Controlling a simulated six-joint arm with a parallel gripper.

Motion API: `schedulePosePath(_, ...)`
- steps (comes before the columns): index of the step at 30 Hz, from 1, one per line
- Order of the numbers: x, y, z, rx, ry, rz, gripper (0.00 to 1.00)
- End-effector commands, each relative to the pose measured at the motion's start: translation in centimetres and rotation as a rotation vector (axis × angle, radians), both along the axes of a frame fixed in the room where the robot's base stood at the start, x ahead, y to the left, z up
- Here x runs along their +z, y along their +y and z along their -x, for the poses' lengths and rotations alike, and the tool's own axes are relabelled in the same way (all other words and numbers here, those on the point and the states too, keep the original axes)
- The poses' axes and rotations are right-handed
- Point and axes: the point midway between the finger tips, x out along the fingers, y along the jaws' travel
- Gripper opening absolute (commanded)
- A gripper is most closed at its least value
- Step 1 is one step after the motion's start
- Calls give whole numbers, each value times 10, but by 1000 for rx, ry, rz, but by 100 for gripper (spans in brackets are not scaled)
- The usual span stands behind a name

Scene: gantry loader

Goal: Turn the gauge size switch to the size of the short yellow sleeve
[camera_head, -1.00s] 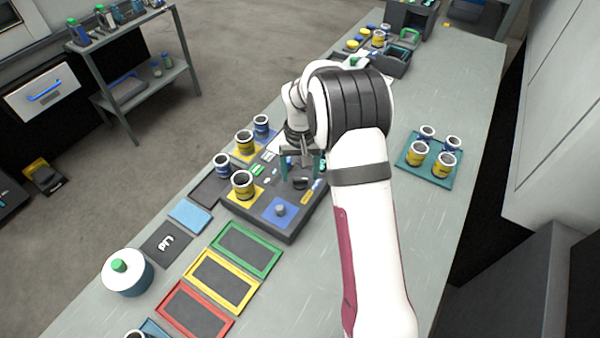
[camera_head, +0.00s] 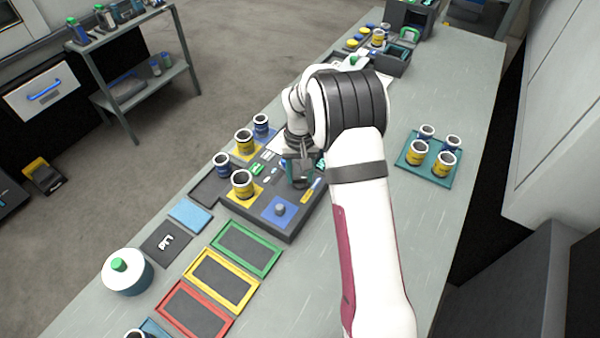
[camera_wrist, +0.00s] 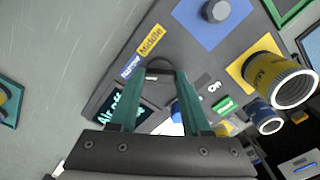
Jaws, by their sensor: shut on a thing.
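My gripper (camera_head: 299,172) is over the dark gauge panel (camera_head: 245,206). In the wrist view the two green fingers of my gripper (camera_wrist: 160,76) are closed about the dark switch knob (camera_wrist: 159,67). I cannot tell which sleeve is the short one.
A teal tray (camera_head: 408,161) at the right holds yellow and blue sleeves. Blue sleeves (camera_head: 222,164) stand around the panel. A grey knob (camera_head: 280,209) sits on a blue square. Green, yellow and red frames (camera_head: 247,267) and a white-lidded pot (camera_head: 127,272) are in front.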

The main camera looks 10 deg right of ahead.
Motion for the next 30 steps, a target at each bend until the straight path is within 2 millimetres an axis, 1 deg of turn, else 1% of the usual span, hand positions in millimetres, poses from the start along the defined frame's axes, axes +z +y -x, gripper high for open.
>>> schedulePosePath(5,1,0,0,-39,0,0,0)
schedulePosePath(11,0,0,0,-158,1,0,0)
schedulePosePath(30,1,1,0,-757,1,-1,0)
